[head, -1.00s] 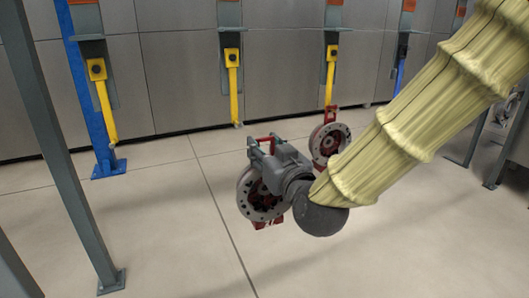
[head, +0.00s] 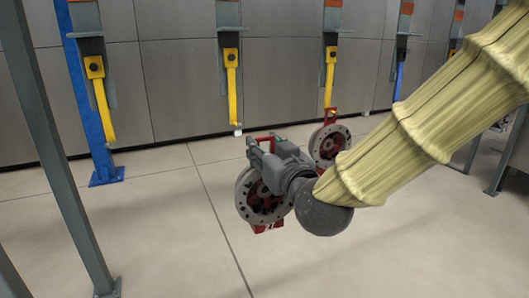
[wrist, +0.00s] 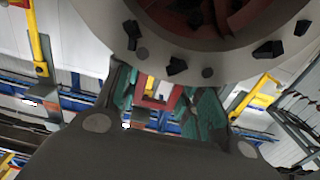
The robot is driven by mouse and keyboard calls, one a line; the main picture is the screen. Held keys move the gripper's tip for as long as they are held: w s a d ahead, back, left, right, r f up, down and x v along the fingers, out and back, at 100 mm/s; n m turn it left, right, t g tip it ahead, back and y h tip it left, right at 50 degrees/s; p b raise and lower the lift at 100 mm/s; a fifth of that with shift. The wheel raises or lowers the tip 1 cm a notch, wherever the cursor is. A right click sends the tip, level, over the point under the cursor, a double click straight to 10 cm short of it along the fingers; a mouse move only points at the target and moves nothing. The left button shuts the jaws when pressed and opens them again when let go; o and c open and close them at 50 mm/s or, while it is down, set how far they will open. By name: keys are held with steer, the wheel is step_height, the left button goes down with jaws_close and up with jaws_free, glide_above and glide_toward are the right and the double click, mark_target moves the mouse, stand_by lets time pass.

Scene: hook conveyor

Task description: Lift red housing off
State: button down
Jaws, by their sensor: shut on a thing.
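A red housing (head: 262,205) with a grey, bolt-holed ring flange is at my gripper (head: 268,152) in the head view, held in the air over the floor. My gripper is shut on it near its red top bracket. In the wrist view the housing's grey flange (wrist: 225,62) fills the top, and the red bracket (wrist: 158,95) shows between the fingers. The exact contact is partly hidden by the gripper. A second red housing (head: 329,141) hangs from a yellow hook (head: 330,82) behind and to the right.
Yellow hooks without housings hang at the left (head: 101,98) and centre (head: 232,88); a blue hook (head: 399,75) hangs at the right. A grey post (head: 62,160) and a blue post (head: 90,110) stand at the left. The floor in front is clear.

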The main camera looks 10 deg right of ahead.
steer(key=shift+s+r+b, duration=0.1)
steer(key=shift+s+b, duration=0.5)
steer(key=shift+b, duration=1.4)
steer(key=shift+s, duration=0.1)
steer(key=shift+b+v, duration=0.7)
steer(key=shift+v, duration=0.35)
steer(key=shift+s+d+b, duration=0.1)
steer(key=shift+s+b, duration=0.25)
steer(key=shift+b, duration=0.65)
steer(key=shift+s+d+b, duration=0.3)
steer(key=shift+s+b, duration=0.3)
steer(key=shift+b, duration=0.6)
steer(key=b+v, duration=0.7)
steer(key=shift+b, duration=0.35)
